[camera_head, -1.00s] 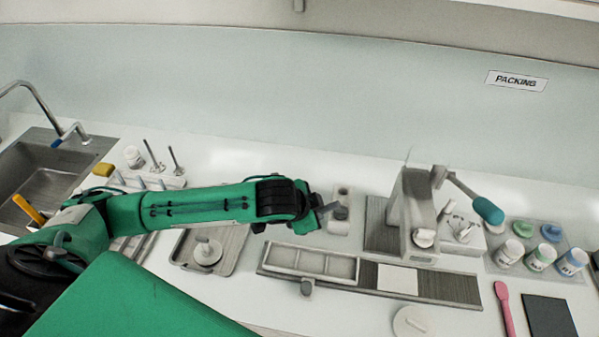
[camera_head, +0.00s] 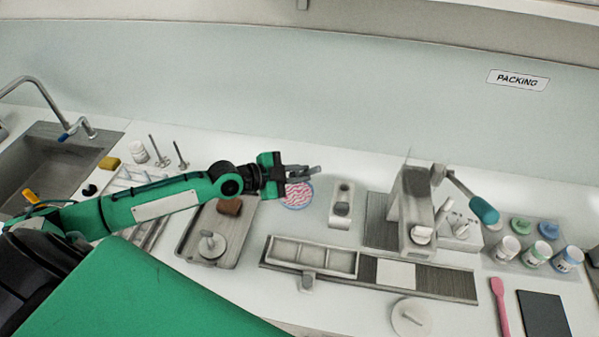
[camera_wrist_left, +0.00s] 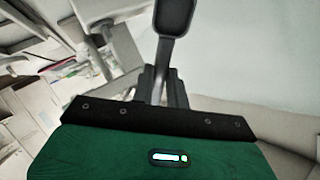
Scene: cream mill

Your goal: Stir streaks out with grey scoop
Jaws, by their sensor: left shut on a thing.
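My left gripper (camera_head: 284,178) reaches in from the left over the counter. It is shut on the grey scoop (camera_head: 306,170), whose end points to the right. In the left wrist view the scoop's dark bowl (camera_wrist_left: 173,18) sticks out beyond the fingers (camera_wrist_left: 160,85). A round dish with pink and white streaks (camera_head: 298,194) lies just below the gripper in the head view, partly hidden by it. I cannot tell whether the scoop touches the streaked contents; it seems to be above them. My right gripper is not in view.
A tray (camera_head: 187,240) with a white knobbed disc and a brown block stands left of the dish. A grey stand with holes (camera_head: 341,222) is close on the right, then a press with a teal handle (camera_head: 484,210). A long divided tray (camera_head: 312,257) lies in front.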

